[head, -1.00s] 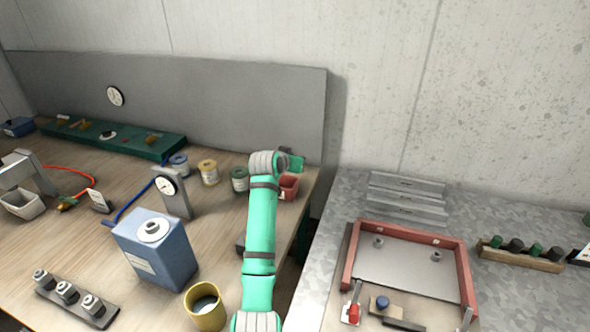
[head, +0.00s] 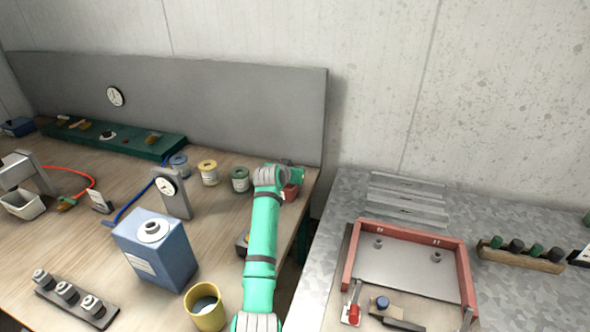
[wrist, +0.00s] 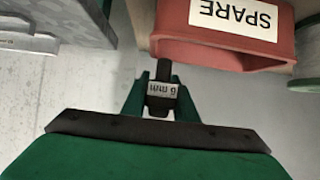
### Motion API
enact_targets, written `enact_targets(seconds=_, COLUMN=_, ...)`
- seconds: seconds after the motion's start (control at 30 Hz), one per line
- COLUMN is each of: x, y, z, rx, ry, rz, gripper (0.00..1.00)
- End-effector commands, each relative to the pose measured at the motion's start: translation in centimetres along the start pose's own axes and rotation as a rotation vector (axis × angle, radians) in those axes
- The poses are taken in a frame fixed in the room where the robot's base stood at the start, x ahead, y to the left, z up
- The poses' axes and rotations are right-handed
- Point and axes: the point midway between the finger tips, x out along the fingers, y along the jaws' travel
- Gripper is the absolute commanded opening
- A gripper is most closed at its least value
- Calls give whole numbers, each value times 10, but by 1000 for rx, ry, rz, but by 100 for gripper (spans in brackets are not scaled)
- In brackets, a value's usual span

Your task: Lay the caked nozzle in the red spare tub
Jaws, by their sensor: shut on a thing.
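The red spare tub (head: 291,191) sits at the right end of the wooden bench, partly hidden by my arm. In the wrist view the tub (wrist: 222,52) is at the top, with its white SPARE label upside down. My gripper (wrist: 163,95) is shut on a dark nozzle (wrist: 160,105) with a small white mm label. The nozzle's tip shows just beside the tub's edge; whether they touch I cannot tell. In the head view my gripper (head: 297,175) is at the tub, and the nozzle cannot be made out there.
A green tin (head: 240,180) and a yellow tin (head: 209,173) stand left of the tub. A blue canister (head: 155,255) and a yellow cup (head: 205,308) are nearer. A gap separates the bench from the metal table (head: 335,215) with a red frame (head: 462,270).

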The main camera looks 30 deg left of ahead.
Motion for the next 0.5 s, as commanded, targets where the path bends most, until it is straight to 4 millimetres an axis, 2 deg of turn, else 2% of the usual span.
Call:
enact_targets(seconds=0.47, x=5, y=3, z=8, rx=2, ry=2, rz=3, gripper=2)
enact_targets(seconds=0.5, x=6, y=4, z=8, rx=2, ry=1, rz=3, gripper=33)
